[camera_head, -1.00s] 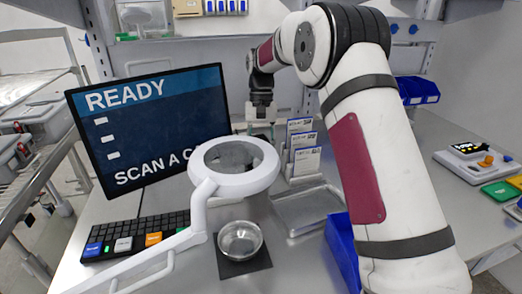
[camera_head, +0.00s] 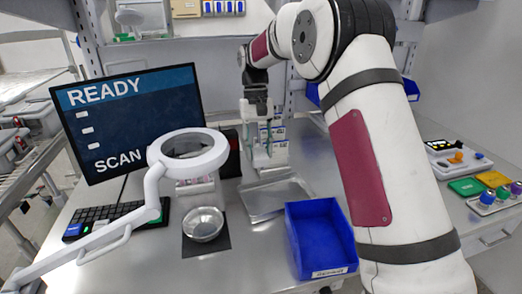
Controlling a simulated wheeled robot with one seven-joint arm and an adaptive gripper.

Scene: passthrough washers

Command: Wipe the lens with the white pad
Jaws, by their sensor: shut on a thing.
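The magnifier's round lens (camera_head: 190,147) sits in a white ring on a white jointed arm, above the left half of the table. The ring looks intact and stands apart from my gripper. My gripper (camera_head: 264,138) is to the right of the ring and farther back, pointing down in front of the cards. It is shut on a small pale thing, too small in view to identify surely as the white pad. No other white pad can be made out. My arm reaches in from the right.
A metal bowl (camera_head: 203,223) stands on a dark mat below the lens. A metal tray (camera_head: 275,205) and a blue bin (camera_head: 320,238) lie to the right. A monitor (camera_head: 130,120) and keyboard (camera_head: 112,216) are at the left. Cards (camera_head: 278,130) stand behind my gripper.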

